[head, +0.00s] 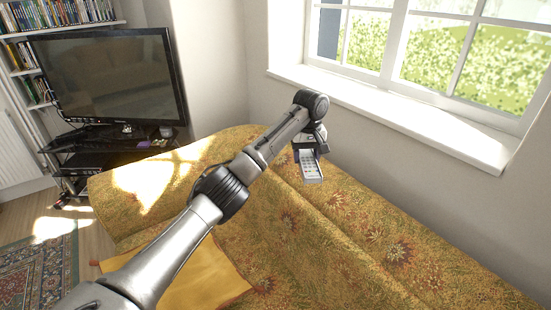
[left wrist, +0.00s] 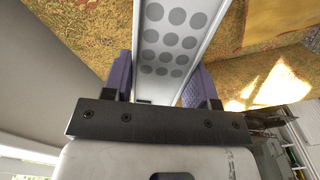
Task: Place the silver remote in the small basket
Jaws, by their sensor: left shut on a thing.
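The silver remote (head: 311,166) has pale round buttons and hangs below the end of my left arm in the head view. My left gripper (head: 308,150) is shut on it, above the patterned yellow cover. In the left wrist view the remote (left wrist: 172,45) lies between the two purple fingers of the left gripper (left wrist: 160,80), its buttoned face showing and its far end cut off by the top edge. The small basket is not visible in either view. My right gripper is not in view.
The yellow floral-covered sofa or bed (head: 330,240) fills the middle and right. A window sill (head: 400,120) runs along the right wall. A television (head: 110,75) on a dark stand and shelves of cases (head: 60,15) are at the left. A patterned rug (head: 38,272) lies on the floor.

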